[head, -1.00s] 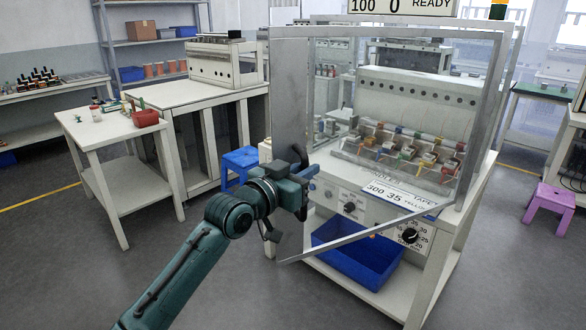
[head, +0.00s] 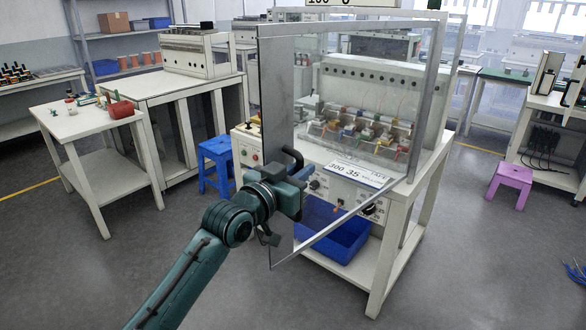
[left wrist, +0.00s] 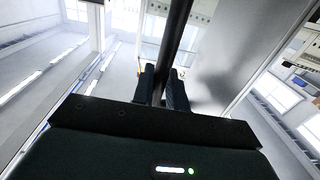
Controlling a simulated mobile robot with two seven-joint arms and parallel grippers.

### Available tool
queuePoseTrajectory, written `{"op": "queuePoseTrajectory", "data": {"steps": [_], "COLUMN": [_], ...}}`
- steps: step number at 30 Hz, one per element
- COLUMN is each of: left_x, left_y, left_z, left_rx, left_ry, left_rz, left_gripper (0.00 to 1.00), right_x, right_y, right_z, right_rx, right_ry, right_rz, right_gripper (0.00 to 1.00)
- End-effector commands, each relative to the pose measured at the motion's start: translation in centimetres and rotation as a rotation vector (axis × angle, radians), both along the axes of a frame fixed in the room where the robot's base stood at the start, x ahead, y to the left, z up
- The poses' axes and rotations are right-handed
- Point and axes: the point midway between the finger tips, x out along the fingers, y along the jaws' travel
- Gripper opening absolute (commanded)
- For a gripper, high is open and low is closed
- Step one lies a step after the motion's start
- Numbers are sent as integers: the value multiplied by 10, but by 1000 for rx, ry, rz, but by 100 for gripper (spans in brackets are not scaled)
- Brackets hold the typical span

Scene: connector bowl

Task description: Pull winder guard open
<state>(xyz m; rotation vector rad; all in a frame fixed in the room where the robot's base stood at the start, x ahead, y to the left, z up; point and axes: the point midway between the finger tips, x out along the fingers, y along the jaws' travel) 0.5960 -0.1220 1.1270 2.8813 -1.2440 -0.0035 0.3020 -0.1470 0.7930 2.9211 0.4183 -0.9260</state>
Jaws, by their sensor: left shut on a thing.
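The winder guard is a clear panel in a grey metal frame (head: 350,27), standing swung out at an angle in front of the winder (head: 385,88). Its near side is a grey metal strip (head: 276,90). My left gripper (head: 298,190) is at the lower part of this strip, shut on the guard's dark handle (head: 294,156). In the left wrist view, the two fingers (left wrist: 163,88) close around the dark handle bar (left wrist: 177,30). The fingertips are partly hidden in the head view. My right gripper is not in view.
A blue bin (head: 335,238) sits on the winder's lower shelf. A blue stool (head: 216,165) stands left of the winder, a purple stool (head: 512,182) to the right. A white table (head: 75,125) stands at the left. The floor in front is clear.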

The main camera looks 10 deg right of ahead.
Motion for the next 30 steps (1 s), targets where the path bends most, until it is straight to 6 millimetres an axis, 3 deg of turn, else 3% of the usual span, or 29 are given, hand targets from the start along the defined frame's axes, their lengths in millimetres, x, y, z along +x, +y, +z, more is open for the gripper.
{"op": "queuePoseTrajectory", "data": {"steps": [14,15,20,30], "left_x": [-1,-1,-1,-3], "left_y": [-2,-2,-2,1], "left_z": [1,1,1,0], "left_rx": [-2,-2,-2,-1], "left_ry": [-3,-3,-2,-1], "left_rz": [-2,-2,-2,-1], "left_gripper": [0,18,31,32], "right_x": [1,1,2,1], "right_y": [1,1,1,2], "right_z": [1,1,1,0], "right_rx": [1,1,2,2], "right_ry": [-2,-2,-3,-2], "right_rz": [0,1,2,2], "right_gripper": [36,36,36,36]}}
